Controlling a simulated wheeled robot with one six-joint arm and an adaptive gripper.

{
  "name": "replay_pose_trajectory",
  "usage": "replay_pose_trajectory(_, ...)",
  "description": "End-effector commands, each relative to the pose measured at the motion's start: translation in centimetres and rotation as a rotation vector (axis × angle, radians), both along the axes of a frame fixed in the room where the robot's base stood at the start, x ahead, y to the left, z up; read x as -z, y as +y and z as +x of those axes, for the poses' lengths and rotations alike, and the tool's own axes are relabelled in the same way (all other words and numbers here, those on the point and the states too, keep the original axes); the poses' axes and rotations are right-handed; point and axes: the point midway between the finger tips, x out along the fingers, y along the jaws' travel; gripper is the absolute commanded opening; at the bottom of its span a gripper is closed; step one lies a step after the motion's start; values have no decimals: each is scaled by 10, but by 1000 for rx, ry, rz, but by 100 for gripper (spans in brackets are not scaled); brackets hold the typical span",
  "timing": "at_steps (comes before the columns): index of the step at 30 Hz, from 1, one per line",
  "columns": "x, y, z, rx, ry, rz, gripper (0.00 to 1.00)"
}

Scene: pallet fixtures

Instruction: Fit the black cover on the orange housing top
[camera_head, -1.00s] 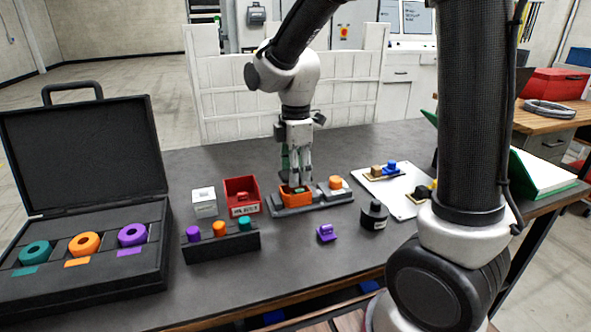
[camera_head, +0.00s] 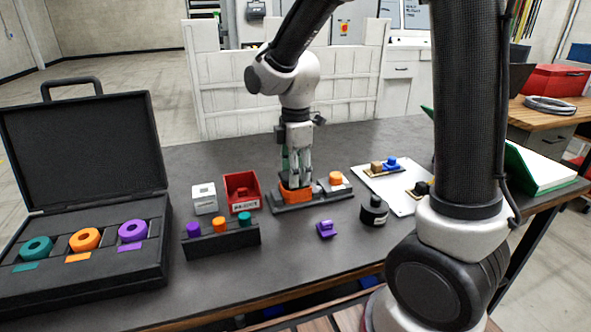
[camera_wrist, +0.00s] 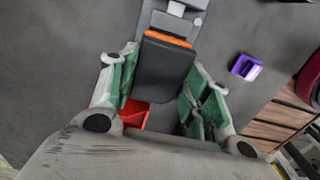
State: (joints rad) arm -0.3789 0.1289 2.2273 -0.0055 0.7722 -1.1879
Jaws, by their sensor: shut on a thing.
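The orange housing (camera_head: 296,194) sits at the left end of a grey fixture (camera_head: 320,200) on the table. My gripper (camera_head: 296,178) is directly over it, with fingers pointing down. In the wrist view my gripper (camera_wrist: 160,90) is shut on the black cover (camera_wrist: 163,72), a dark flat block between its green pads. The cover hides most of the housing; only an orange strip (camera_wrist: 168,39) shows past its far edge. Whether the cover is fully seated or slightly raised cannot be told.
An orange knob (camera_head: 336,178) stands at the fixture's right end. A red bin (camera_head: 242,205), a white block (camera_head: 204,199) and a rack of colored pegs (camera_head: 222,243) are to the left. A purple part (camera_head: 326,229) and a black cylinder (camera_head: 374,214) are in front, at right.

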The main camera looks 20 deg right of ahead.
Motion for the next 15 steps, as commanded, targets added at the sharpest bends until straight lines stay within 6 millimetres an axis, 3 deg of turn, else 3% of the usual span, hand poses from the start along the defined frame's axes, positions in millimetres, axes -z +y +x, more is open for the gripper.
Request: replay_pose_trajectory(15,8,0,0,0,0,0,31)
